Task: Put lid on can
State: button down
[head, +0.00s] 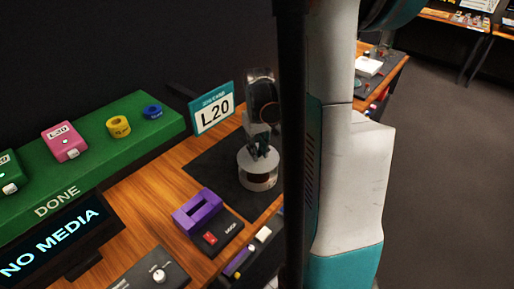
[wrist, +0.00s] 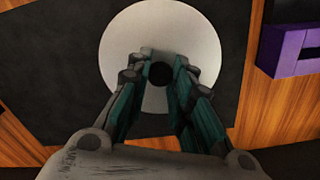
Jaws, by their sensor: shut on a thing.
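My gripper (head: 262,151) points down over the dark mat in the head view. In the wrist view my gripper (wrist: 161,75) is shut on the small dark knob of a round white lid (wrist: 205,38). In the head view the pale lid (head: 246,157) is at the top of a short whitish can (head: 246,182) with a dark reddish-brown patch on its front. The can stands upright on the mat. The lid hides the can's rim, so I cannot tell whether the lid is fully seated. In the wrist view the lid hides the can.
The dark mat (head: 208,168) lies on a wooden table. A purple block (head: 197,211) is at the front left, also in the wrist view (wrist: 288,52). A green DONE shelf (head: 100,160) holds several small items at left.

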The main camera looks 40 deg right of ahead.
jog(key=shift+f+b, duration=1.65)
jog(key=shift+f, duration=0.75)
jog(key=shift+f+b, duration=0.15)
jog(key=shift+b, duration=0.3)
dwell(0.5)
dwell(0.3)
jog(key=c, duration=1.3)
grip_release()
jog(key=shift+c, duration=0.2)
jog(key=o, duration=0.5)
